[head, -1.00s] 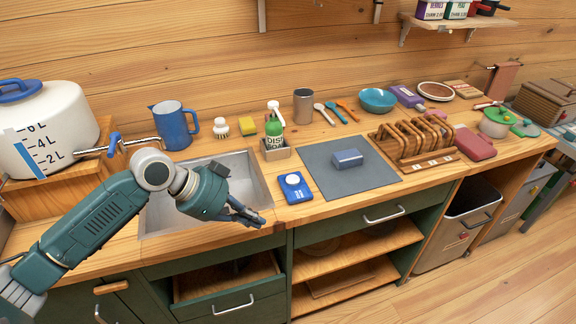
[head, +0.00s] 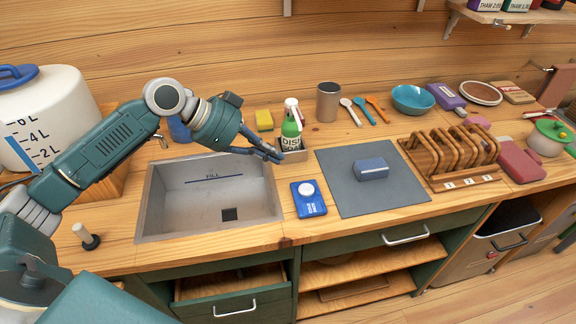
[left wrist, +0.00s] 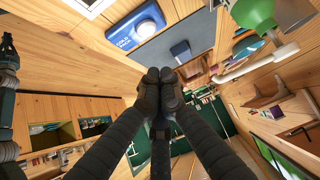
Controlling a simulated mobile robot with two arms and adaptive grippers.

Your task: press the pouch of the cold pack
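The cold pack (head: 309,205) is a flat blue pack with a round white pouch (head: 307,189) on its upper half. It lies on the wooden counter between the sink and the grey mat. It also shows at the top of the left wrist view (left wrist: 122,36), with its pouch (left wrist: 145,28) uncovered. My left gripper (head: 278,156) is above the counter beyond the cold pack, close to the dish soap bottle, and apart from the pack. In the left wrist view its dark fingertips (left wrist: 160,76) are together with nothing between them. My right gripper is in neither view.
The dish soap bottle (head: 291,128) stands in a small holder just behind my left fingers. The sink (head: 160,205) is left of the pack. The grey mat (head: 350,198) with a blue-grey block (head: 371,169) is to its right, beside a wooden rack (head: 462,182).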

